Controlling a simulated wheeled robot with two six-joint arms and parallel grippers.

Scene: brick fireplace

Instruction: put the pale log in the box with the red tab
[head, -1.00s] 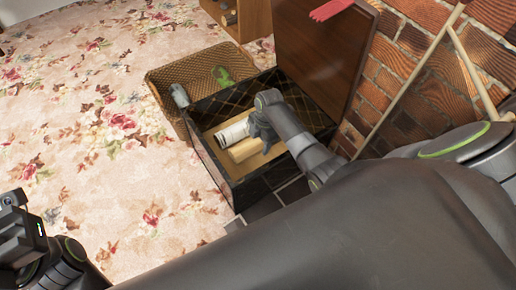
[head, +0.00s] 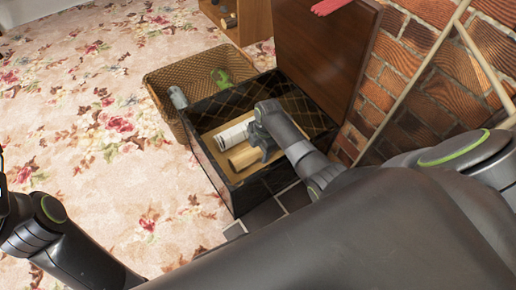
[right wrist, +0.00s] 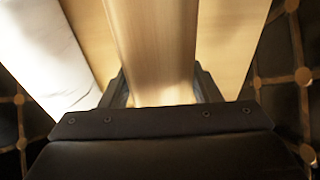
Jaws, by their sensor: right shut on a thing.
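The pale log (head: 243,158) is inside the patterned dark box (head: 233,189), whose raised brown lid (head: 325,45) carries a red tab (head: 330,6). My right gripper (head: 262,147) reaches into this box and is shut on the log. In the right wrist view the log (right wrist: 150,50) runs between the two fingers. I cannot tell whether the log touches the box floor. A white roll (head: 233,134) lies beside the log, and its pale side also shows in the right wrist view (right wrist: 45,65). My left arm is at the left edge, with its fingertips out of frame.
A wicker basket (head: 160,92) stands against the box's far left side, holding a green item (head: 221,78) and a grey cylinder (head: 178,97). A wooden shelf (head: 252,20) is behind. Long poles lean on the brick wall (head: 395,85) at right. Flowered carpet at left is clear.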

